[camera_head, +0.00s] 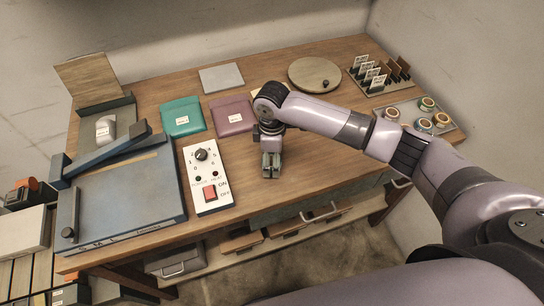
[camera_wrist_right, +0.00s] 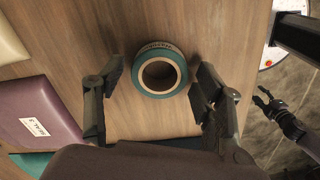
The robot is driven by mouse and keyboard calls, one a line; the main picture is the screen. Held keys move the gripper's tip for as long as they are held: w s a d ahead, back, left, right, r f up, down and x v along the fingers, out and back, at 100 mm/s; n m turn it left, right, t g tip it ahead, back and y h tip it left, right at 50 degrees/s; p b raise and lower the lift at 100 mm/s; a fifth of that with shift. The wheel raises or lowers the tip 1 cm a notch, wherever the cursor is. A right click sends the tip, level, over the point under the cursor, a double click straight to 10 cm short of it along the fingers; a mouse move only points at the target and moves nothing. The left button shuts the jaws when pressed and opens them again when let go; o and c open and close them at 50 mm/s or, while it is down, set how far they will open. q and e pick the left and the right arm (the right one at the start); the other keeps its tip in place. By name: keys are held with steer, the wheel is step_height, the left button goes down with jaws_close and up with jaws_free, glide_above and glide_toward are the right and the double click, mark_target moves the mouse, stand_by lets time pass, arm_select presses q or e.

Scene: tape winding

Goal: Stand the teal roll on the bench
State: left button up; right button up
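In the right wrist view, a teal roll (camera_wrist_right: 160,88) with a pale core lies, hole facing the camera, over the wood of the bench (camera_wrist_right: 185,25). My right gripper (camera_wrist_right: 158,82) is open, with one finger on each side of the roll and a visible gap at both. In the head view, my right gripper (camera_head: 270,166) points down over the middle of the bench (camera_head: 325,150); the roll there is hidden or too small to tell. My left gripper (camera_wrist_right: 264,98) shows only in the right wrist view, off to the right, with its fingers apart.
A tray (camera_head: 452,134) with several rolls stands at the bench's right end. A switch panel (camera_head: 206,175) and a purple pouch (camera_head: 232,116) lie left of my right gripper. A round board (camera_head: 314,74) is behind it. Bare wood lies to its right.

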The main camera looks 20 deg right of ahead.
steer(key=shift+r, duration=0.1)
step_height(320, 180, up, 12)
steer(key=shift+r+b, duration=0.1)
steer(key=shift+b, duration=1.05)
